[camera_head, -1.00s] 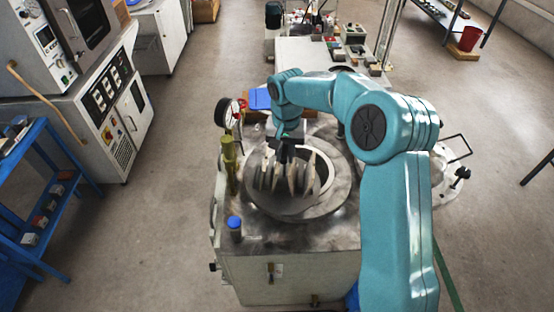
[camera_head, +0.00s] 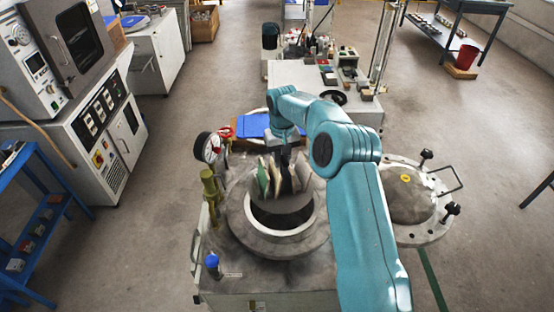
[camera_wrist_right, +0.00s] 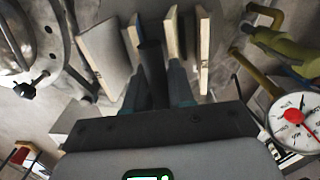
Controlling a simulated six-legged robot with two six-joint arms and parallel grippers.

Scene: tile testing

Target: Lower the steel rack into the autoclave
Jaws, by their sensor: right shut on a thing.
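The steel rack (camera_head: 290,205) has a round base and holds several upright tiles (camera_head: 264,178). My right gripper (camera_head: 283,153) is above it. In the right wrist view the gripper's fingers (camera_wrist_right: 158,88) are shut on the rack's dark central post (camera_wrist_right: 151,62), with tiles (camera_wrist_right: 103,57) on both sides. The autoclave (camera_head: 238,236) stands below, its round mouth open. The rack is over the far part of the mouth, covering some of it; the dark near part of the opening shows. Its exact height over the rim is hard to tell. My left gripper is not in view.
The autoclave's round lid (camera_head: 408,200) is swung out to the right. A pressure gauge (camera_head: 209,147) and a brass valve (camera_head: 209,185) stand at the left of the mouth. A blue-capped fitting (camera_head: 212,263) is at the near left. A blue pad (camera_head: 255,126) lies behind.

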